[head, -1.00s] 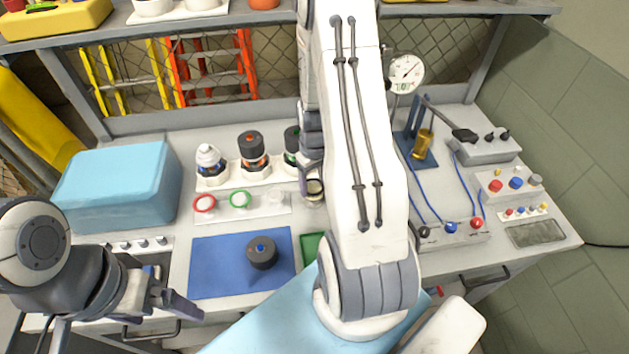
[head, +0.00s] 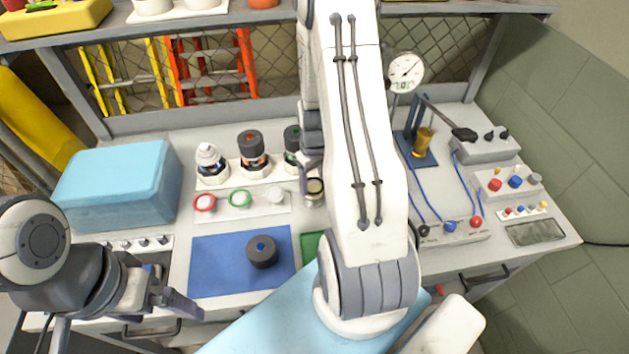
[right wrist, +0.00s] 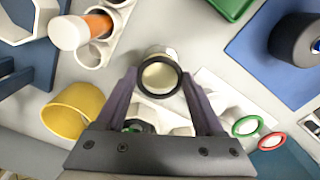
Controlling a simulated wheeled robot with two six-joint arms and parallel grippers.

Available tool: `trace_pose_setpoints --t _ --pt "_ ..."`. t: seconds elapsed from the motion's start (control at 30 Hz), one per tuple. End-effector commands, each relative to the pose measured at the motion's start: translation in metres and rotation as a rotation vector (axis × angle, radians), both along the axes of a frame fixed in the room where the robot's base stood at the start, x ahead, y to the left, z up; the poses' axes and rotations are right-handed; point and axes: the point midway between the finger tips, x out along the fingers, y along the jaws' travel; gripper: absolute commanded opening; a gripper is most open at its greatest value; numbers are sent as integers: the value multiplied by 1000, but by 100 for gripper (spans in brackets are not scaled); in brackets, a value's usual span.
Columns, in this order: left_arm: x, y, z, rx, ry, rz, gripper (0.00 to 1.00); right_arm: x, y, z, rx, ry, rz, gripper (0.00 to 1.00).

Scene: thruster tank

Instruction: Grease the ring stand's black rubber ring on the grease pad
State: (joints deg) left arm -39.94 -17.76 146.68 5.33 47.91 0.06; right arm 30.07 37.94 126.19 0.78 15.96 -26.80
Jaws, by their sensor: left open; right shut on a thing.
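The black rubber ring (right wrist: 175,92) is between the fingertips of my right gripper (right wrist: 159,76), which is shut on it. The ring lies in line with the grease pad (right wrist: 157,75), a cream disc in a round tin that shows through it. I cannot tell whether ring and pad touch. In the head view the tin (head: 315,198) stands right of the ring stand (head: 222,215), partly behind my right arm. The stand holds a red ring (head: 204,203) and a green ring (head: 240,198); its right post (head: 276,196) is bare. My left gripper (head: 172,300) is open and empty at the front left.
A blue mat (head: 215,272) with a dark round part (head: 262,252) lies in front of the stand. Several capped thrusters (head: 252,150) stand behind it. A light-blue box (head: 120,185) is at the left. A gauge (head: 406,72) and control boxes (head: 485,150) fill the right side.

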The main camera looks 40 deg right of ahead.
Motion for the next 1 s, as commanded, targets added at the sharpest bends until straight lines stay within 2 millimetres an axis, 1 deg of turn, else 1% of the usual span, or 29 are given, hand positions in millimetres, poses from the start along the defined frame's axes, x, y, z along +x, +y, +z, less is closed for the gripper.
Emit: trace_pose_setpoints --t 0.33,1.0 --pt "0 0 -1 0 0 0 100 0 0 -1 0 0 0 19" --pt "0 0 -7 0 0 0 100 0 0 -9 0 0 0 19"
